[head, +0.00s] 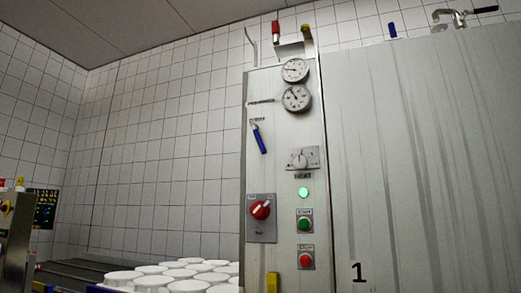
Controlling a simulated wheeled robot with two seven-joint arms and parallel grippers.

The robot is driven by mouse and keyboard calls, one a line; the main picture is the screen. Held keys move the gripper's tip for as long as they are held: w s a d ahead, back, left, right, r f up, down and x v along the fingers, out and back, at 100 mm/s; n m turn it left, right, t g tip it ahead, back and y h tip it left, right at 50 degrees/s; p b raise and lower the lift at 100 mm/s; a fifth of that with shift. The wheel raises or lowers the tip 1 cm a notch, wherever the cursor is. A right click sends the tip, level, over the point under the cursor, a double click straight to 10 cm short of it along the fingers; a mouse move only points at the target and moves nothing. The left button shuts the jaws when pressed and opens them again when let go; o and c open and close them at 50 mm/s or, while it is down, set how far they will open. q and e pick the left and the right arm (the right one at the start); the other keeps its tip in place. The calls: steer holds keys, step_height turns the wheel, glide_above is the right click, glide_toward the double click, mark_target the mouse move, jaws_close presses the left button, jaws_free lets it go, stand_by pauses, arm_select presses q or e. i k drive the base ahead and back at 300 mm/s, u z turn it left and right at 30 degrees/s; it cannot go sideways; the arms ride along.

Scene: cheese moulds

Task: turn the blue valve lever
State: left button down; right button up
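A blue valve lever (260,141) is on the tall grey control panel (282,170) near the middle of the head view. Its handle hangs down from a small metal pivot at its upper end, tilted slightly to the right. Another blue handle (392,30) stands upright at the top of the large steel vat wall (420,160) on the right. Neither of my grippers shows in this view.
Two round gauges (296,97), a red rotary switch (260,209), a green button (304,224) and a red button (306,258) are on the panel. Several white moulds (190,286) stand low on the left. A control box (14,235) is at the far left.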

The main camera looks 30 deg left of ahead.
mark_target(255, 128)
steer(key=z, duration=1)
steer(key=i, duration=0.2)
steer(key=u, duration=1.95)
